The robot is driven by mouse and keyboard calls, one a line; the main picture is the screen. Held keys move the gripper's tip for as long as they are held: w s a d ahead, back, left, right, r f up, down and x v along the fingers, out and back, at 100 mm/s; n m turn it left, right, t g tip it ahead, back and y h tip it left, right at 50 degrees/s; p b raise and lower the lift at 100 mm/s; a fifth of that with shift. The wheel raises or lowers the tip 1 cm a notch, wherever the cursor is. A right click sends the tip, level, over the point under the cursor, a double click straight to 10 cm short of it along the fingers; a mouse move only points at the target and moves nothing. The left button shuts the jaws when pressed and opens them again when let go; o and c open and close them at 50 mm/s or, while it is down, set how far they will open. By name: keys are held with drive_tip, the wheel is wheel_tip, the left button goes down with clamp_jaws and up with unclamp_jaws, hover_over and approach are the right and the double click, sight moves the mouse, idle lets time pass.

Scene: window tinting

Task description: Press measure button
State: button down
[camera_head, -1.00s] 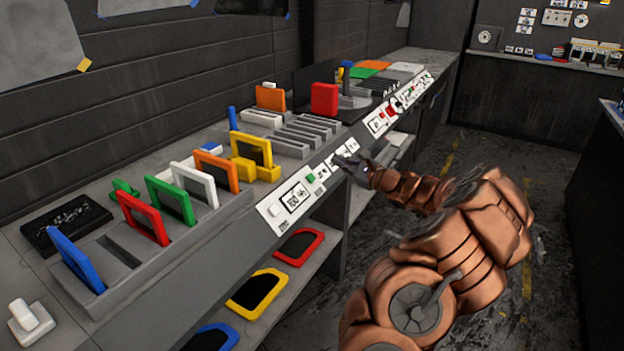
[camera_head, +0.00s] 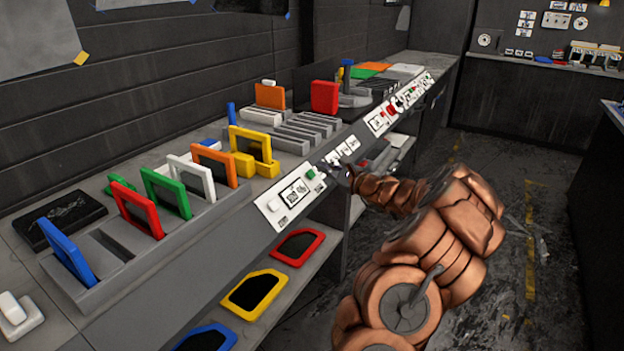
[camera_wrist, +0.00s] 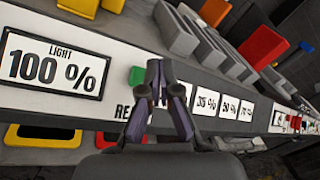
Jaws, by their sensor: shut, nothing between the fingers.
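The white control panel on the bench front carries a display (camera_wrist: 55,64) reading "LIGHT 100 %"; it also shows in the head view (camera_head: 295,192). A green button (camera_head: 311,173) sits right of the display; in the wrist view (camera_wrist: 136,76) it is partly behind my fingers. A label below it starts with "RE"; the rest is hidden. A white button (camera_head: 273,204) sits at the panel's left end. No label reading "measure" is legible. My gripper (camera_wrist: 160,68) is shut and empty, its tips just right of the green button. I cannot tell whether they touch the panel.
Percentage labels (camera_wrist: 206,101) continue along the panel to the right. Above it stand grey slotted racks (camera_head: 305,133) and a rack of coloured framed panes (camera_head: 192,180). A shelf below holds more framed panes (camera_head: 254,293). The floor at right is mostly open.

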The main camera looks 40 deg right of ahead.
drive_tip(key=shift+w+a+f, duration=0.15)
drive_tip(key=shift+w+f, duration=0.45)
drive_tip(key=shift+f, duration=0.05)
drive_tip(key=shift+w+f+b, duration=0.1)
drive_tip(key=shift+f+b, duration=0.05)
drive_tip(key=shift+b, duration=0.25)
idle(0.8)
drive_tip(key=shift+w+a+f, duration=0.1)
drive_tip(key=shift+w+f, duration=0.05)
drive_tip(key=shift+w, duration=0.05)
drive_tip(key=shift+w+a+f+b, duration=0.1)
drive_tip(key=shift+w+f+b, duration=0.2)
idle(1.1)
drive_tip(key=shift+s+d+r+p, duration=0.2)
drive_tip(key=shift+s+r+p, duration=0.25)
drive_tip(key=shift+s+r, duration=0.2)
idle(0.4)
drive_tip(key=s+r+p, duration=0.1)
drive_tip(key=s+d+r+p, duration=0.1)
drive_tip(key=s+r, duration=0.1)
drive_tip(key=shift+s+r+p, duration=0.2)
drive_tip(key=shift+p, duration=0.15)
